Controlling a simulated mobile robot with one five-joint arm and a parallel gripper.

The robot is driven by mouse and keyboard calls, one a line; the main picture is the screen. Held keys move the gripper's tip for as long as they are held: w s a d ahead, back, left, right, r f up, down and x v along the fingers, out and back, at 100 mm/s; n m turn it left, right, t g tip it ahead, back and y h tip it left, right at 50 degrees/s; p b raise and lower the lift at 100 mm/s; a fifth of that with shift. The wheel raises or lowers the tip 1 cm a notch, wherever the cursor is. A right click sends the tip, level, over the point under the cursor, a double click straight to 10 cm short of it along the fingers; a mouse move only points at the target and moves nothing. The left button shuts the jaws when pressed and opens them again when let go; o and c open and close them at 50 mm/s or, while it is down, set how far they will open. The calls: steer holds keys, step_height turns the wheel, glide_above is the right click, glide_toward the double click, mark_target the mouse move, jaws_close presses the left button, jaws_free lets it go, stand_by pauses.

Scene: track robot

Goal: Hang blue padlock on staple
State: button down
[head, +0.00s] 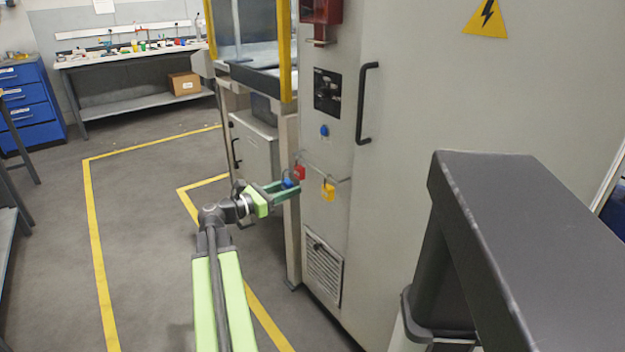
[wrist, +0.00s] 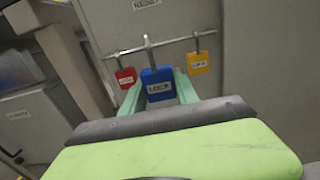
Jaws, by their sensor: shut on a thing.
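My gripper (head: 290,188) is shut on the blue padlock (wrist: 158,84), whose body sits between the green fingers in the wrist view. The padlock is upright and bears a "LOCK" label. In the head view the blue padlock (head: 288,183) is small and partly hidden by the fingers. The staple is a thin metal bar (wrist: 178,41) on the grey cabinet; it also shows in the head view (head: 318,174). The blue padlock's shackle overlaps the bar in the wrist view; I cannot tell whether it is around it or in front.
A red padlock (wrist: 125,77) hangs on the bar left of the blue one, and a yellow padlock (wrist: 197,63) hangs to the right. The grey cabinet (head: 400,150) has a black handle (head: 362,103) above the bar. Floor to the left is clear.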

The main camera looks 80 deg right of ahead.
mark_target(284, 189)
steer(key=shift+v, duration=1.8)
